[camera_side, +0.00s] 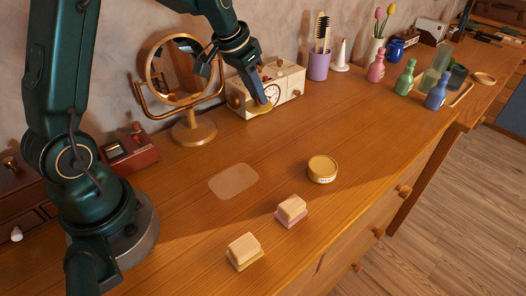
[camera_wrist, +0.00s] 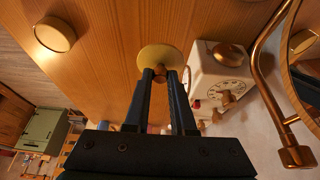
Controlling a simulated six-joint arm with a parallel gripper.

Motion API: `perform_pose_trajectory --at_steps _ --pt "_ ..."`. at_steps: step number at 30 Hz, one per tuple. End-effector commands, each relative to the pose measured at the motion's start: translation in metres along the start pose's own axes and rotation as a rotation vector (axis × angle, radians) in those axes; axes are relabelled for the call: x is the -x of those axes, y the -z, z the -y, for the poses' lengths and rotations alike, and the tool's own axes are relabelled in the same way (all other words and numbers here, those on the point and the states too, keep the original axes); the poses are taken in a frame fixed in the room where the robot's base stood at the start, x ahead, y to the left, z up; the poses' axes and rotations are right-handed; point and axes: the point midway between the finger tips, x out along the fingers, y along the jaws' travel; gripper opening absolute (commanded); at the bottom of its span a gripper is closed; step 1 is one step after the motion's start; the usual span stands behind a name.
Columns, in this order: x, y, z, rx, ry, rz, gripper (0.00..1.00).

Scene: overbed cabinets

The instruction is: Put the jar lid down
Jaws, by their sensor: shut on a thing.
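My gripper (camera_side: 262,99) is shut on the jar lid (camera_side: 262,108), a flat yellow disc, in front of the cream clock radio. In the wrist view, my fingertips (camera_wrist: 160,73) close on a small knob at the centre of the lid (camera_wrist: 158,53). The lid looks held above the wooden top; the exact gap is hard to tell. A round yellow jar (camera_side: 322,170) with a pale label stands apart on the wooden top, to the right and nearer the camera. It also shows at upper left in the wrist view (camera_wrist: 54,35).
The clock radio (camera_side: 284,88) and round mirror (camera_side: 194,132) stand close by. A pale flat patch (camera_side: 233,181) lies on the open wooden top (camera_side: 180,205). A purple cup (camera_side: 318,66) and several bottles (camera_side: 405,80) stand farther back.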

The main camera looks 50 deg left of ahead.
Motion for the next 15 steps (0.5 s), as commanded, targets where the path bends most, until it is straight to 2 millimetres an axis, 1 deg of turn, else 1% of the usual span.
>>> perform_pose_trajectory --at_steps 1,6,10,13,15 --pt "-0.01 0.003 -0.012 -0.008 -0.004 0.003 0.0" --pt "-0.035 0.011 -0.04 -0.005 -0.003 0.001 0.0" --pt "-0.045 0.016 -0.051 -0.002 -0.001 -0.001 0.0" --pt "-0.049 0.016 -0.054 -0.001 0.0 0.0 0.0" --pt "-0.056 0.013 -0.054 0.001 0.0 0.002 0.0"
